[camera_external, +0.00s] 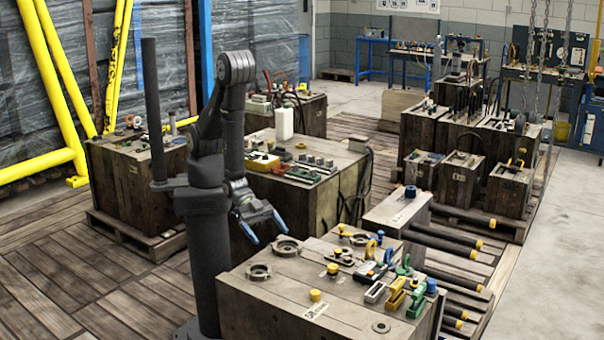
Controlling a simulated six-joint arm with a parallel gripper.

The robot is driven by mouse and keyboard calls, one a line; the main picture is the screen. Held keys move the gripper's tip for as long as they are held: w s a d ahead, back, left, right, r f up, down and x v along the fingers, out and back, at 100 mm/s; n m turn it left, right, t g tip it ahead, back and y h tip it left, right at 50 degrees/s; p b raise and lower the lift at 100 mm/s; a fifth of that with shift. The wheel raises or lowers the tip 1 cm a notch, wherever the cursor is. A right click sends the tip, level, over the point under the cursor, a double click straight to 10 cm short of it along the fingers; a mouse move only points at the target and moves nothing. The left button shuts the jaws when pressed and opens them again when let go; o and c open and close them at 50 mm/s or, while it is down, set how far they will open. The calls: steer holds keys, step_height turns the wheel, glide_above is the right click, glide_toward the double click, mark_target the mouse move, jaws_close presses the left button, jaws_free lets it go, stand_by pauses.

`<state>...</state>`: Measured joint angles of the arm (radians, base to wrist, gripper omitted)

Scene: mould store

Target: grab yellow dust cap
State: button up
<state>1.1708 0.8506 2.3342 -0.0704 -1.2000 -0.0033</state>
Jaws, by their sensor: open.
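Several small yellow round pieces that look like caps are on the nearest wooden crate (270,317). One yellow cap (315,295) stands near the front, on the bare top. Another yellow cap (332,269) sits farther back, and a smaller yellow piece (341,228) is near the far edge. I cannot tell which one is the dust cap. My gripper (265,229) has blue fingertips that are spread apart with nothing between them. It hangs above the left back part of this crate, to the left of the caps and apart from them.
A yellow clamp-like piece (395,293), a green piece (416,302) and a blue cap (431,285) crowd the right side. The front left top is clear.

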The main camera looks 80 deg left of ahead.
steer(key=c, duration=0.7)
steer(key=w+d+y, duration=0.1)
steer(key=w+d+f, duration=0.1)
steer(key=w+d, duration=0.1)
steer(key=w+d+f+m+y, duration=0.1)
steer(key=w+d, duration=0.1)
steer(key=shift+w+d+f+y, duration=0.1)
steer(key=shift+w+f+y, duration=0.1)
steer(key=shift+y, duration=0.1)
steer(key=w+d+r+m+g+y, duration=0.5)
steer(key=d+r+g, duration=0.1)
steer(key=d+r, duration=0.35)
glide_above(315, 291)
steer(key=a, duration=0.2)
steer(key=f, duration=1)
steer(key=shift+s+f, duration=0.1)
steer(key=shift+s, duration=0.2)
steer(key=shift+w+x, duration=0.2)
steer(key=shift+x, duration=1.15)
steer(key=shift+w+x, duration=0.15)
steer(key=shift+x, duration=1.2)
